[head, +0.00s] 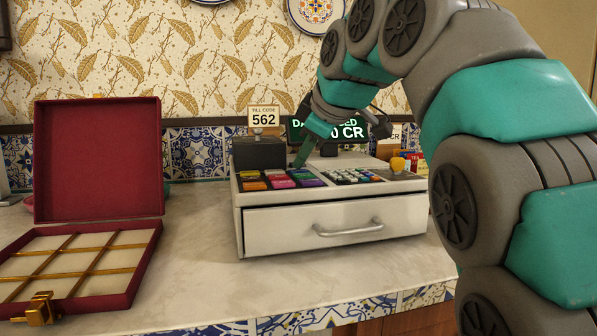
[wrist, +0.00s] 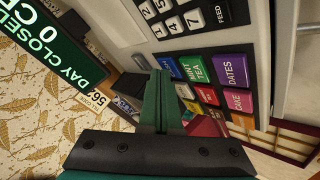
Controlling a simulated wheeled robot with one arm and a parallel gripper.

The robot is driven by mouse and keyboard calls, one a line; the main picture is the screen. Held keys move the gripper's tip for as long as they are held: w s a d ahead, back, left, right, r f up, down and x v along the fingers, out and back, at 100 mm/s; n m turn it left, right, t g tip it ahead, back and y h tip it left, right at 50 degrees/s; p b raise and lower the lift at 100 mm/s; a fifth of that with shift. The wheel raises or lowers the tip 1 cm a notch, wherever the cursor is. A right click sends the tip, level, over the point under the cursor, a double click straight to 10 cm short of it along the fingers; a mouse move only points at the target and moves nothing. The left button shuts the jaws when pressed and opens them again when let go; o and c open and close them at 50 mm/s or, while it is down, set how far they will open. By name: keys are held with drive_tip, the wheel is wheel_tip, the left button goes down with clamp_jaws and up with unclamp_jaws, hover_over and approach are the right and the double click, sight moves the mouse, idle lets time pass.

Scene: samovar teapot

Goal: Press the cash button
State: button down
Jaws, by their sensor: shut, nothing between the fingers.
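The white cash register (head: 330,190) stands on the counter with its drawer (head: 320,228) closed. Its sloped top carries coloured keys (head: 280,180) on the left and a number pad (head: 352,176) to their right. My gripper (head: 299,163) is shut and empty, pointing down at the back of the coloured keys. In the wrist view its fingertips (wrist: 160,76) overlap the edge of the key block near a blue key (wrist: 185,92); I cannot tell if they touch. Keys reading MINT TEA (wrist: 194,68), DATES (wrist: 235,70) and CAKE (wrist: 238,101) are legible there. I cannot make out a key labelled cash.
A green display (wrist: 62,65) reading DAY CLOSED, 0 CR stands behind the register. A till code card (head: 264,116) reading 562 is above a dark box (head: 258,153). An open red compartment box (head: 98,160) stands left. Counter in front is clear.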

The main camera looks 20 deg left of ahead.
sight(304, 172)
idle(0.3)
drive_tip(key=shift+r+p, duration=0.55)
drive_tip(key=shift+r, duration=0.3)
wheel_tip(304, 172, up, 5)
drive_tip(key=p, duration=0.4)
idle(0.5)
